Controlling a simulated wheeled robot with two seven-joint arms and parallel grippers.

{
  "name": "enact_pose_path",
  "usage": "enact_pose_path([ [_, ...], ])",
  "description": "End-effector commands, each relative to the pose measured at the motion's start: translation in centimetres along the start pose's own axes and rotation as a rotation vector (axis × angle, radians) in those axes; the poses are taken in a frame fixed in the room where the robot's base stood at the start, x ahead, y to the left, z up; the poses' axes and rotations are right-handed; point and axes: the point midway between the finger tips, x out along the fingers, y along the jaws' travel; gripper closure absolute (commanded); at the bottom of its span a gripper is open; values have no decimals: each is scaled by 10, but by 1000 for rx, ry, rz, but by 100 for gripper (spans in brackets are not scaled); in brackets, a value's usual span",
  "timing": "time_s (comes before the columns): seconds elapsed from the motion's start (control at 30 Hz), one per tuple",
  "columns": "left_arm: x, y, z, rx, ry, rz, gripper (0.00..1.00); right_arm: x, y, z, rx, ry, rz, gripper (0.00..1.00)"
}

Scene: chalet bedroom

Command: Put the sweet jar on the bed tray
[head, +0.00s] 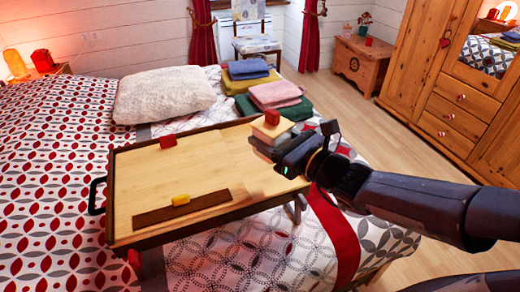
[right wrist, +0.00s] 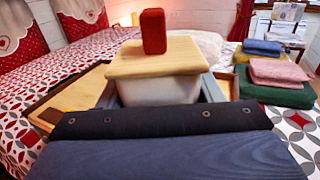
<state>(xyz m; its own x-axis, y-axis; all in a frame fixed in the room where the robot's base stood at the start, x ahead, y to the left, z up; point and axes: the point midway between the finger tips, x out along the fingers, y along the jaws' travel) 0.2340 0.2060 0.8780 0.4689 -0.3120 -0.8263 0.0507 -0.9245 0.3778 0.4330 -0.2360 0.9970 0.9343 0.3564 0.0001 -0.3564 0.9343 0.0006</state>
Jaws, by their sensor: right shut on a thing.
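The sweet jar has a pale body, a flat light-wood lid (head: 272,127) and a red block-shaped knob. It shows upright in the right wrist view (right wrist: 158,92), between the fingers. My right gripper (head: 268,150) is shut on the jar's body and hides much of it in the head view. The bed tray (head: 230,208) is light wood with a dark rim and lies on the bed. The jar appears over the tray's right side; I cannot tell whether it touches. My left gripper is not in view.
Folded towels (head: 275,95) and a white pillow (head: 165,93) lie behind. The tray's middle is clear.

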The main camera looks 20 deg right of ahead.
Motion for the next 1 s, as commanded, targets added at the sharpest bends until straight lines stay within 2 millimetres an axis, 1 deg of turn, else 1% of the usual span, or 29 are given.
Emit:
enact_pose_path([
  [0.03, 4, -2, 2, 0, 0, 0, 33, 12, -8, -9, 4, 2, 2, 94],
  [0.17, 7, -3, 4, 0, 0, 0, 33, 37, -26, -22, 3, 1, 1, 94],
  [0.2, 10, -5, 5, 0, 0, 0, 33, 42, -30, -33, 5, 2, 2, 94],
  [0.23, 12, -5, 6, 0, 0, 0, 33, 45, -32, -39, 4, 3, 1, 94],
  [0.4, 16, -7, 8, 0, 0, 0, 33, 62, -45, -62, 1, -2, 1, 94],
  [0.67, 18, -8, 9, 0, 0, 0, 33, 72, -52, -75, 0, -4, 0, 94],
  [0.8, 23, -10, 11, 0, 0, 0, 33, 74, -53, -96, 2, 0, 2, 94],
  [0.9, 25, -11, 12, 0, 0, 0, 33, 74, -53, -107, 1, -2, 1, 94],
  [1.0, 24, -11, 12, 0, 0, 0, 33, 74, -53, -107, -2, -5, 1, 94],
])
